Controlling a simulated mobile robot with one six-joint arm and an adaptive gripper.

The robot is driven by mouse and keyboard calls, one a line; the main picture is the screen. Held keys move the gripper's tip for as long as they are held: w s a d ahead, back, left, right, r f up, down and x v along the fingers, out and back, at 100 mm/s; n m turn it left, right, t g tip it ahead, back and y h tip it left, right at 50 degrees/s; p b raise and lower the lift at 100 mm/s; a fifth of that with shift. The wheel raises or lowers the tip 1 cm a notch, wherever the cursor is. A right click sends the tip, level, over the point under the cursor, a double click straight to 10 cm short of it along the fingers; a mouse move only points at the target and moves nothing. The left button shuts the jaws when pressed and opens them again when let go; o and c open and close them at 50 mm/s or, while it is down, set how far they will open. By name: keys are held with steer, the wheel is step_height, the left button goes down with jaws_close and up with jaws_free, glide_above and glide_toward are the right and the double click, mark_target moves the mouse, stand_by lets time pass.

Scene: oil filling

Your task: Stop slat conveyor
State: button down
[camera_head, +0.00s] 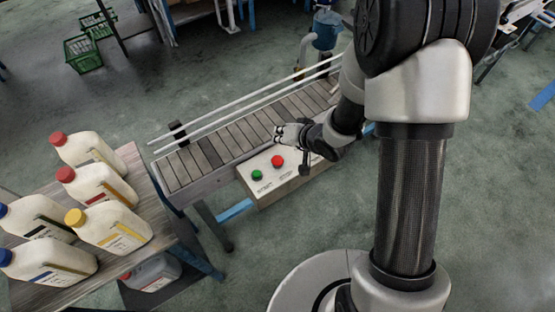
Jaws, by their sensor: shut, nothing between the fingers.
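The slat conveyor (225,143) runs from the lower left to the upper right, with grey slats and white side rails. A pale control box (292,184) is fixed to its near side. The box has a green button (257,175) labelled START and a red button (277,161) labelled STOP. My gripper (280,134) is shut and empty. In the picture it shows just above the red button, over the conveyor's near edge. I cannot tell its height above the box. My wrist hides the right part of the box.
A wooden table (140,190) at the left holds several white bottles with coloured caps. Another bottle (153,272) stands on a lower shelf. Green crates (84,52) lie on the floor at the back left. The floor (255,275) in front of the control box is clear.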

steer(key=b, duration=0.6)
glide_above(280, 159)
step_height(280, 159, down, 7)
steer(key=shift+f+b, duration=0.45)
stand_by(0.6)
steer(key=shift+f, duration=0.45)
steer(key=shift+f+b, duration=0.55)
stand_by(0.5)
steer(key=shift+r, duration=0.1)
steer(key=shift+r+p, duration=0.9)
steer(key=shift+p, duration=0.05)
steer(key=shift+r, duration=0.1)
